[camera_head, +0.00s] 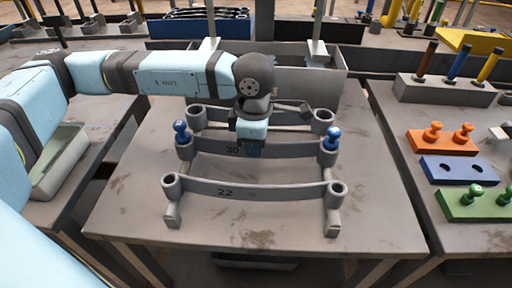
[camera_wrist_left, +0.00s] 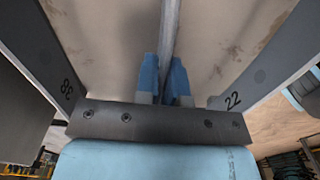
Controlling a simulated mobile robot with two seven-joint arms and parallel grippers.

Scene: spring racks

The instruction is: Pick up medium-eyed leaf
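Three grey curved leaves lie across a rack on the middle table. The middle leaf (camera_head: 285,150) is marked 30 and has a blue pin (camera_head: 182,132) at its left end and another (camera_head: 331,138) at its right. The front leaf (camera_head: 250,193) is marked 22; the back leaf (camera_head: 215,124) is partly hidden. My left gripper (camera_head: 253,148) points down at the middle leaf, near its centre. In the left wrist view its blue fingertips (camera_wrist_left: 165,80) sit close against both sides of this leaf (camera_wrist_left: 171,30), shut on it. My right gripper is not in view.
The leaves marked 22 (camera_wrist_left: 270,75) and 38 (camera_wrist_left: 50,60) flank my left gripper. At right stand orange (camera_head: 440,146), blue (camera_head: 456,171) and green (camera_head: 475,206) blocks. A grey tray (camera_head: 62,160) lies at left. The front of the middle table is clear.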

